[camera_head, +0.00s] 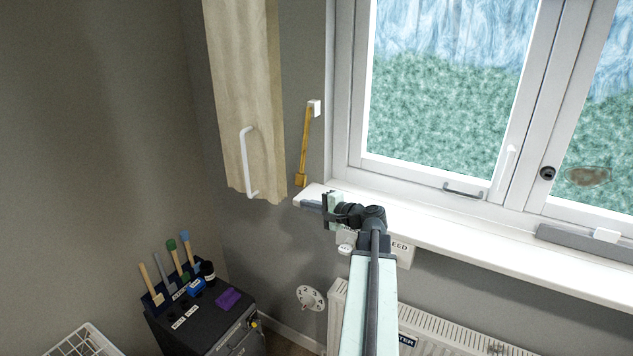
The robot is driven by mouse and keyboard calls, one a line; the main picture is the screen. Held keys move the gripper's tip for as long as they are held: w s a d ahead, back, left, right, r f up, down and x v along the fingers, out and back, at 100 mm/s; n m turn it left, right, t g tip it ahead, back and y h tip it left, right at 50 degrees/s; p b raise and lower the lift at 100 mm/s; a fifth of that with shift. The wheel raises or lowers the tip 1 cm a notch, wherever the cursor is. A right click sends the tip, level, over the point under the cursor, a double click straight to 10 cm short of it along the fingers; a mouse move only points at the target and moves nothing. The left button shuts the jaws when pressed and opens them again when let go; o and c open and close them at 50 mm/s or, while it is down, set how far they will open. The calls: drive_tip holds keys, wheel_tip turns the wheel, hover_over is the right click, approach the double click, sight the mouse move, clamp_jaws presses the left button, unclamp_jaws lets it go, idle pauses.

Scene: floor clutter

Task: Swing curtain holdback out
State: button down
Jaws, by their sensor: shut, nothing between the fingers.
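A beige curtain (228,70) hangs on the wall left of the window. A white C-shaped bar (245,165), which looks like the holdback, lies upright against the curtain's front. A yellow strip (304,148) hangs from a small white wall bracket (314,107) between the curtain and the window; I cannot tell whether it belongs to the holdback. My gripper (309,205) is shut and empty, pointing left at the left end of the window sill. It is right of and below the white bar, apart from it.
The white window sill (500,243) runs right from my gripper, above a radiator (450,335). A dark cabinet (210,318) with brushes and a purple block (228,299) stands lower left. A white wire basket (85,343) is beside it.

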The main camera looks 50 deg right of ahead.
drive_tip(key=s+d+r+m, duration=0.1)
drive_tip(key=d, duration=0.1)
drive_tip(key=s+d+r+m+t+h, duration=0.1)
drive_tip(key=s+d, duration=0.1)
drive_tip(key=d, duration=0.1)
drive_tip(key=s+d+r+m+h, duration=0.1)
drive_tip(key=s+d, duration=0.1)
drive_tip(key=shift+d+r+t, duration=0.2)
drive_tip(key=shift+d+t, duration=0.05)
drive_tip(key=shift+t, duration=0.05)
drive_tip(key=w, duration=1)
drive_tip(key=shift+w+d+f+b, duration=0.15)
drive_tip(key=shift+d+f+b, duration=0.15)
drive_tip(key=shift+f+b, duration=0.1)
